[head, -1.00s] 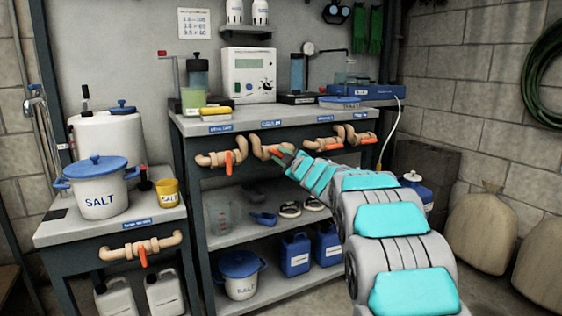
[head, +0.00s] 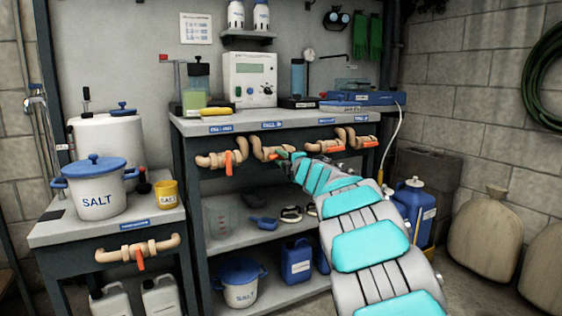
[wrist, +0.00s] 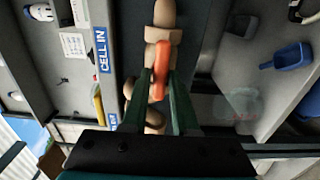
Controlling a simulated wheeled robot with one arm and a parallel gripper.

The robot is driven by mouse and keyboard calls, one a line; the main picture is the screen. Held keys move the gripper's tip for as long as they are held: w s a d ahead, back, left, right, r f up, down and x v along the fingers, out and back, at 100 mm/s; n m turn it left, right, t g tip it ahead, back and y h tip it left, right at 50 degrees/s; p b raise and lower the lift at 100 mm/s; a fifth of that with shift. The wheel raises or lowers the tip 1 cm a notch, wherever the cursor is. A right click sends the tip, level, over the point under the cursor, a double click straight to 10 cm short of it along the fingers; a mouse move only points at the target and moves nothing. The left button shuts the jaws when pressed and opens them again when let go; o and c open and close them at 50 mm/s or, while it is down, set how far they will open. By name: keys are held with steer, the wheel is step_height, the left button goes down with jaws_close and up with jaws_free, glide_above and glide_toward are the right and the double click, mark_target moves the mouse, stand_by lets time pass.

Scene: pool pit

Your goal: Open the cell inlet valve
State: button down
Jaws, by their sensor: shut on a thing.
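The cell inlet valve is on a beige pipe (wrist: 163,15) under the bench top's front edge, beside a blue "CELL IN" label (wrist: 102,50) in the wrist view. Its orange handle (wrist: 161,65) sits between the green fingers of my gripper (wrist: 160,92), which is shut on it. In the wrist view the handle looks roughly in line with the pipe. In the head view my gripper (head: 288,156) is at the second bench pipe (head: 262,148) from the left and hides most of that handle.
Other orange-handled valves flank it: one on the left (head: 228,162) and others to the right (head: 326,149). A side table with a salt pot (head: 97,190) stands left.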

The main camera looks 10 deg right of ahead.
steer(key=shift+f, duration=0.15)
steer(key=c, duration=0.8)
jaws_free()
steer(key=shift+s, duration=0.15)
steer(key=v, duration=0.7)
steer(key=shift+s, duration=0.25)
steer(key=shift+d, duration=0.1)
